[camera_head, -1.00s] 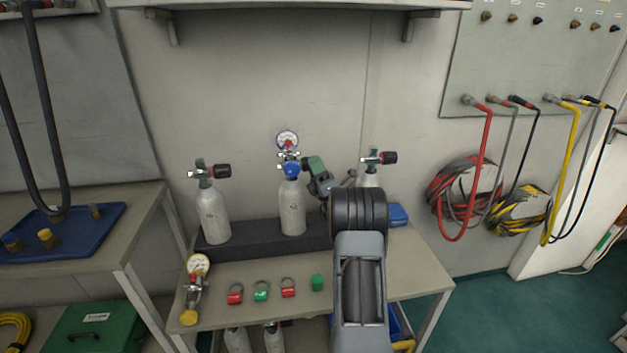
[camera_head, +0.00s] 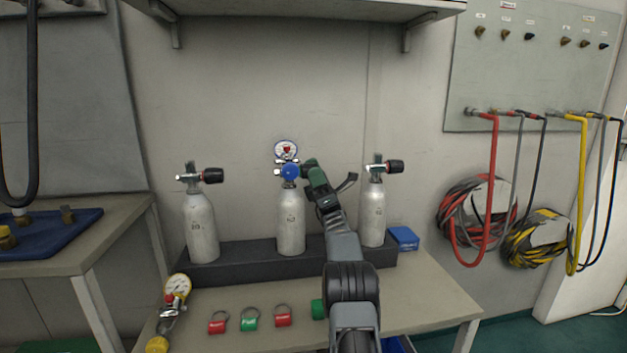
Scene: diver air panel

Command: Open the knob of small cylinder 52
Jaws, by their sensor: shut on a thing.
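Three small white cylinders stand upright in a row in a dark rack. The middle cylinder (camera_head: 291,222) has a blue round fitting (camera_head: 290,171) on its valve and a pressure gauge (camera_head: 285,150) behind it. Its small number mark is too blurred to read surely. My gripper (camera_head: 309,172) is at the right side of this valve, at the height where the other cylinders have their knobs. It is shut on the knob there, which it mostly hides. The left cylinder (camera_head: 201,227) and right cylinder (camera_head: 372,216) each show a black and red knob pointing right.
The dark rack (camera_head: 235,262) stands on a bench (camera_head: 420,295). A loose gauge (camera_head: 177,287), several red and green tags and a blue box (camera_head: 404,238) lie around it. A shelf (camera_head: 300,12) hangs above. Coiled hoses (camera_head: 470,215) hang on the right wall.

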